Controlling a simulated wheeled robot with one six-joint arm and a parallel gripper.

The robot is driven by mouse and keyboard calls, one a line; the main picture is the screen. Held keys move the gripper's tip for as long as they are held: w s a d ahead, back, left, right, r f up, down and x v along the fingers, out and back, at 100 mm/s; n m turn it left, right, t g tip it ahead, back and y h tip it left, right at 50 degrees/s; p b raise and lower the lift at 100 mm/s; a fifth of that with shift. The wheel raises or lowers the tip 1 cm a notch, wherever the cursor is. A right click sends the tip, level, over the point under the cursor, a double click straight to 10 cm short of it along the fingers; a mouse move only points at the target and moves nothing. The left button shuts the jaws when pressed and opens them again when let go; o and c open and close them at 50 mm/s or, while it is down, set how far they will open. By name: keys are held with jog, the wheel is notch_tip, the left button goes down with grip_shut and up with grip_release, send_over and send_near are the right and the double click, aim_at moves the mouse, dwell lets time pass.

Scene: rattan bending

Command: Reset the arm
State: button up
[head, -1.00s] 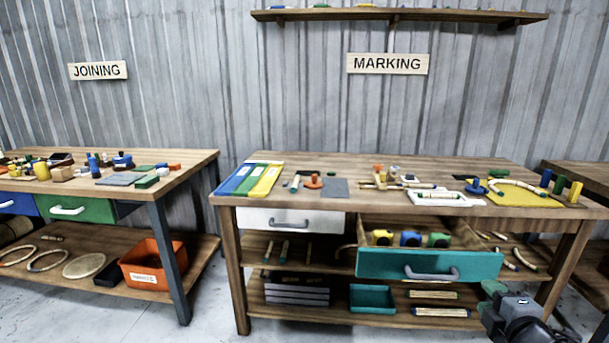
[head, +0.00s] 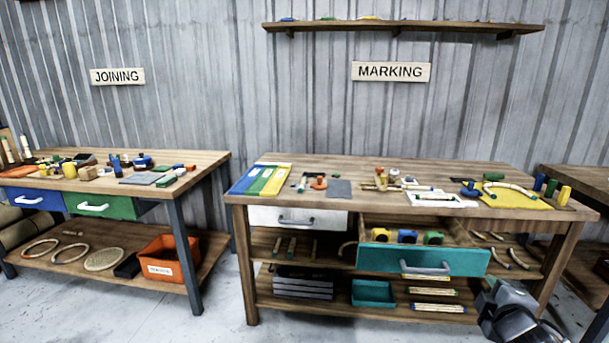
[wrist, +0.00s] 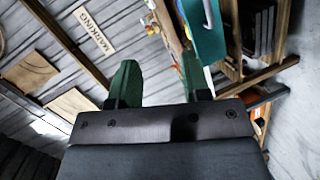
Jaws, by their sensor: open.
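My gripper (wrist: 158,85) shows in the wrist view with its two green fingers apart and nothing between them. In the head view, part of my arm is at the bottom right, in front of the marking bench (head: 420,168); the fingers cannot be made out there. The teal drawer (head: 420,261) of that bench is pulled open and holds yellow, blue and green items. The drawer's teal front also shows in the wrist view (wrist: 203,35), to the right of the fingers and apart from them.
The joining bench (head: 215,160) stands at the left, with an orange bin (head: 170,258) on its lower shelf. A white drawer (head: 297,218) beside the teal one is shut. A wall shelf (head: 400,27) hangs above. Grey floor is clear between the benches.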

jog(key=s+a+r+m+g+p, duration=0.1)
jog(key=a+r+m+g+p, duration=0.4)
jog(key=a+r+m+p, duration=0.35)
jog(key=s+a+m+g+y+p, duration=0.3)
jog(key=s+a+g+y+p, duration=0.2)
jog(key=a, duration=0.9)
jog(key=s+p, duration=0.1)
jog(key=s, duration=0.1)
jog(key=shift+s+r+p, duration=0.15)
jog(key=shift+s+p, duration=0.2)
jog(key=shift+s, duration=0.05)
